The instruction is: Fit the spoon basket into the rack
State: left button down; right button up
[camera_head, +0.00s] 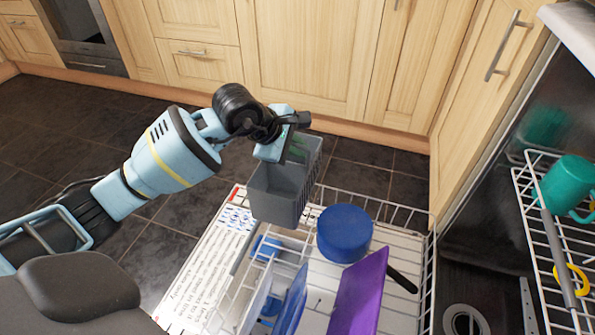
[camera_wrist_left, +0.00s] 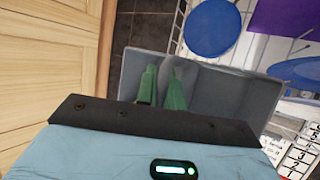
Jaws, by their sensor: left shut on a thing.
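The spoon basket (camera_head: 277,195) is a grey, open-topped box with slotted sides. My left gripper (camera_head: 295,150) is shut on its upper wall and holds it at the far left part of the rack. In the left wrist view, the green fingers of the gripper (camera_wrist_left: 161,88) reach over the wall of the grey basket (camera_wrist_left: 232,100), and its inside looks empty. The rack (camera_head: 400,214) is a white wire dish rack, pulled out low above the floor. I cannot tell whether the basket's bottom touches the rack. My right gripper is not in view.
The rack holds a blue round container (camera_head: 344,234), a purple board (camera_head: 358,295), blue plates (camera_head: 291,300) and a black-handled utensil (camera_head: 402,280). An upper rack (camera_head: 530,215) with a teal mug (camera_head: 567,186) is at right. Wooden cabinets (camera_head: 310,60) stand behind.

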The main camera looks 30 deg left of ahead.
aim_at(293, 163)
pick_arm(q)
notch_tip(293, 163, down, 5)
jog(key=shift+f+b, duration=0.2)
jog(key=shift+b, duration=0.85)
